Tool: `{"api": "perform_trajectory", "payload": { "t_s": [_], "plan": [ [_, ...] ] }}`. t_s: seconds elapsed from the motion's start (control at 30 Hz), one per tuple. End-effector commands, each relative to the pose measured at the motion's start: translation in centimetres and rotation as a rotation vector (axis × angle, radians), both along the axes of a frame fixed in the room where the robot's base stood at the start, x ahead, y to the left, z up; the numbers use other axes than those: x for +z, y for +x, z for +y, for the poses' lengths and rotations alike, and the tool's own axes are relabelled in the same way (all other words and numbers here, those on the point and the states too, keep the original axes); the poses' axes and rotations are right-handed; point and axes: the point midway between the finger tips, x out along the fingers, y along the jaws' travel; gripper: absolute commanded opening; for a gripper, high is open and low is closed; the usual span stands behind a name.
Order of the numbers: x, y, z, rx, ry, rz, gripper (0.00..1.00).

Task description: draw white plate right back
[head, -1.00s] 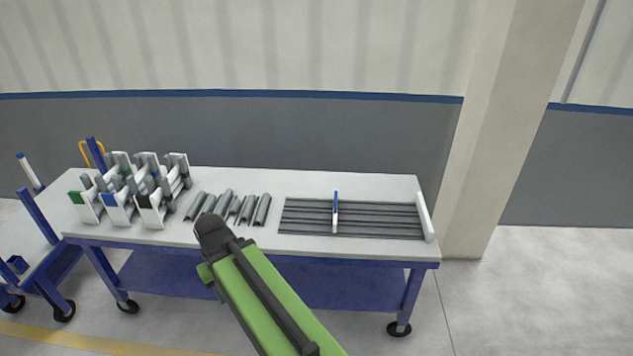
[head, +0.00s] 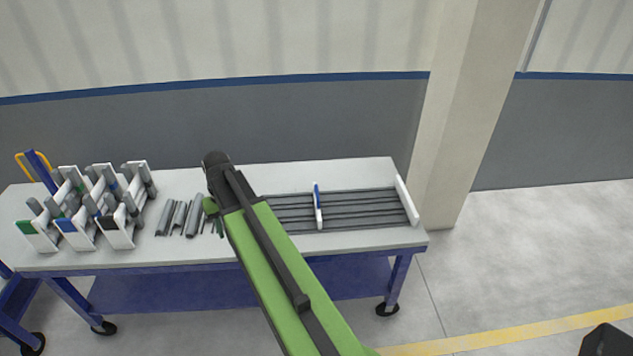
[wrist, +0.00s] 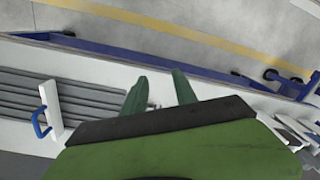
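A long white plate (head: 407,200) stands upright along the right end of the grey pipe rows on the table in the head view. A second, narrower white plate with a blue handle (head: 318,208) stands across the middle of the rows; a white plate with a blue handle (wrist: 54,111) also shows at the left of the wrist view. My gripper (wrist: 160,76) has its two green fingers apart, with nothing between them. It is over the table, left of the long pipes; in the head view my arm mostly hides it.
The long grey pipes (head: 365,208) lie flat on the white table (head: 265,178). Several short grey pieces (head: 178,218) lie left of my arm. White holders (head: 118,230) with grey pipes stand at the table's left. A pillar (head: 462,120) rises behind the right end.

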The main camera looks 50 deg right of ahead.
Motion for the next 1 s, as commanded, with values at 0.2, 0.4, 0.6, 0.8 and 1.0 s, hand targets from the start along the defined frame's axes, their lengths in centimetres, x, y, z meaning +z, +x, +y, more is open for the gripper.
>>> {"api": "perform_trajectory", "payload": {
  "t_s": [0.2,0.4,0.6,0.8,1.0],
  "plan": [
    [6.7,2.8,-26.7,-0.301,0.077,-0.032,0.34],
    [8.7,-1.1,-40.4,-0.447,0.113,-0.061,0.34],
    [8.7,-2.3,-42.6,-0.473,0.120,-0.067,0.34],
    [7.4,-2.2,-42.3,-0.471,0.119,-0.067,0.34],
    [4.0,-1.8,-41.8,-0.469,0.119,-0.067,0.34]
  ]
}}
